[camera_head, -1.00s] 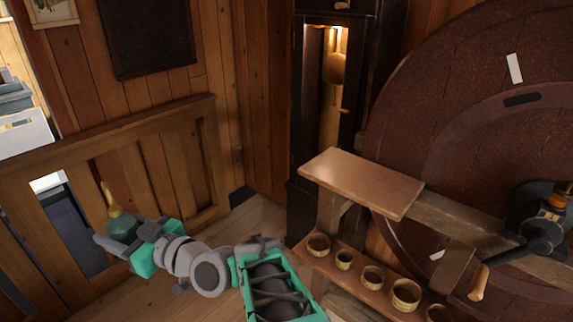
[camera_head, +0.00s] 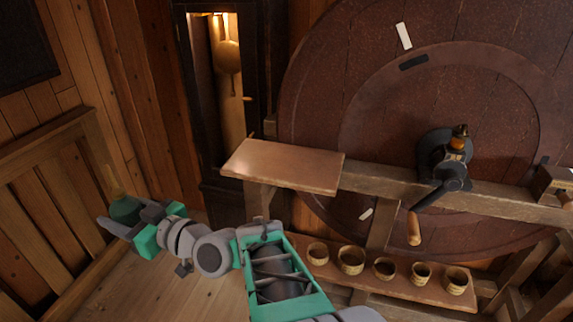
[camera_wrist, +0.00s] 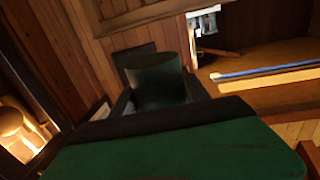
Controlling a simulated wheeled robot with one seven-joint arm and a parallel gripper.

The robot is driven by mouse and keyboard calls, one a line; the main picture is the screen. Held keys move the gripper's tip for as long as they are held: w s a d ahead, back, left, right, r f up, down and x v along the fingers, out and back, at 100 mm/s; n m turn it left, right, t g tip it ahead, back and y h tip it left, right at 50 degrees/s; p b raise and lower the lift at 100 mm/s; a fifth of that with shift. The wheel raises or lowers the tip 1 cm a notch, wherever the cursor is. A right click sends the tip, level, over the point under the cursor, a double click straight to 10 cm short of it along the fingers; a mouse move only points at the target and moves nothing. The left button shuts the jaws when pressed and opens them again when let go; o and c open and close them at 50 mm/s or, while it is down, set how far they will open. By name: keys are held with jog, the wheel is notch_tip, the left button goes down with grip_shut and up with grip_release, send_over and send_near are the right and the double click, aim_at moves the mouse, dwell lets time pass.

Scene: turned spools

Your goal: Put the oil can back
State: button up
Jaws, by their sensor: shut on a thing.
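The oil can (camera_head: 125,209) is a dark green can with a tan, pointed spout, at the lower left of the head view. My gripper (camera_head: 122,222) is shut on it and holds it upright, clear of the floor. In the wrist view the green body of the can (camera_wrist: 157,80) shows between my fingers, with its spout out of sight. A bare wooden shelf board (camera_head: 290,165) sits on the frame in front of the big wheel, to the right of my gripper.
A large dark red wheel (camera_head: 340,90) with a crank (camera_head: 440,185) fills the right. Several small pots (camera_head: 351,260) stand on a low plank below the board. A tall lit clock case (camera_head: 222,100) stands behind. A panelled wooden partition (camera_head: 50,205) is at the left.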

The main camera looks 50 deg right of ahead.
jog(key=d+r+m+h, duration=0.3)
jog(key=d+m+h, duration=0.15)
jog(key=d, duration=1.25)
jog(key=s+d+r+m+g+h, duration=0.15)
jog(key=s+d+h, duration=0.25)
jog(key=s+d, duration=0.45)
jog(key=s+d+r+m+g+h, duration=0.15)
jog(key=s+d+m+h, duration=0.35)
jog(key=d, duration=0.6)
jog(key=s+d+r+h, duration=0.3)
jog(key=s+d, duration=0.5)
jog(key=d, duration=0.2)
jog(key=w+f+p, duration=0.1)
jog(key=w+f, duration=0.2)
jog(key=w, duration=0.1)
jog(key=w+f+p, duration=0.2)
jog(key=w+f, duration=0.1)
jog(key=w, duration=0.2)
jog(key=w+f+p, duration=0.1)
jog(key=w+f, duration=0.3)
jog(key=shift+w+d, duration=0.15)
jog(key=shift+d, duration=0.05)
notch_tip(320, 180, down, 3)
jog(key=shift+d+r+p, duration=0.1)
jog(key=shift+r+p, duration=0.05)
jog(key=shift+p, duration=0.4)
jog(key=shift+f, duration=0.3)
jog(key=shift+r, duration=0.1)
